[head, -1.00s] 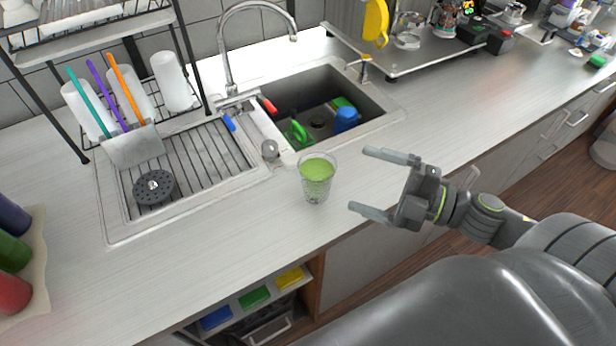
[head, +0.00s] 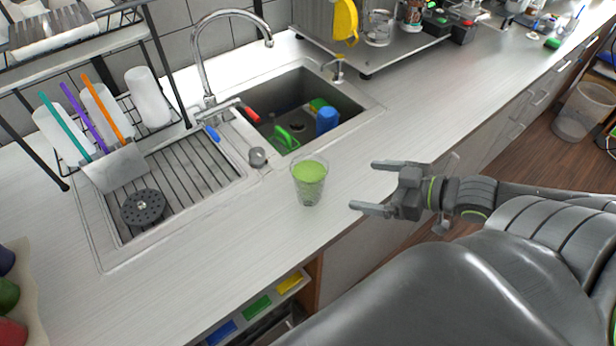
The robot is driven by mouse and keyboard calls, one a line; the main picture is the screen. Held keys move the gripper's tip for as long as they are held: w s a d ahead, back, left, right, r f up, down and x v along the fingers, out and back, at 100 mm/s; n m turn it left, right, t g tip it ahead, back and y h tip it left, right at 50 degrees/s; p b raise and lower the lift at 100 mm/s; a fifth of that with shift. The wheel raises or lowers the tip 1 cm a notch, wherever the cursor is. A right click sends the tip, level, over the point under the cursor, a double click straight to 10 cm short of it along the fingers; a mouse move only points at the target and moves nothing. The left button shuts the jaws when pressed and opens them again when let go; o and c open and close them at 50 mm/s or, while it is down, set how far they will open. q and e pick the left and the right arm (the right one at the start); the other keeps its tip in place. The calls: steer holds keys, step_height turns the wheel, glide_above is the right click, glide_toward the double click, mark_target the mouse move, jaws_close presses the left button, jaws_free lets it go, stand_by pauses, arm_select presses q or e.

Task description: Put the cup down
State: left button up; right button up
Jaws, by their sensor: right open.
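A clear patterned cup (head: 309,184) with green contents stands upright on the light worktop (head: 250,232), near its front edge and just in front of the sink. My right gripper (head: 362,186) is open and empty, to the right of the cup and apart from it, with its fingers pointing left toward the cup. My left gripper is not in view.
A sink (head: 305,110) holds a blue cup (head: 327,120) and green items. A drying rack (head: 118,165) with white cups stands at left. A tap (head: 205,60) rises behind.

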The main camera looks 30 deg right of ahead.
mark_target(324, 178)
steer(key=b+x, duration=0.5)
steer(key=x, duration=0.4)
steer(key=shift+w+a+f+b, duration=0.1)
steer(key=shift+w+a+b, duration=0.05)
steer(key=shift+w+b, duration=0.2)
steer(key=shift+w+a+f, duration=0.15)
steer(key=shift+w+a, duration=0.1)
steer(key=shift+w, duration=0.1)
steer(key=shift+p+x, duration=0.35)
steer(key=shift+x, duration=1.8)
steer(key=shift+w+a+f, duration=0.15)
steer(key=shift+w+a, duration=0.05)
steer(key=shift+w, duration=0.3)
steer(key=c, duration=1.3)
steer(key=shift+c, duration=0.5)
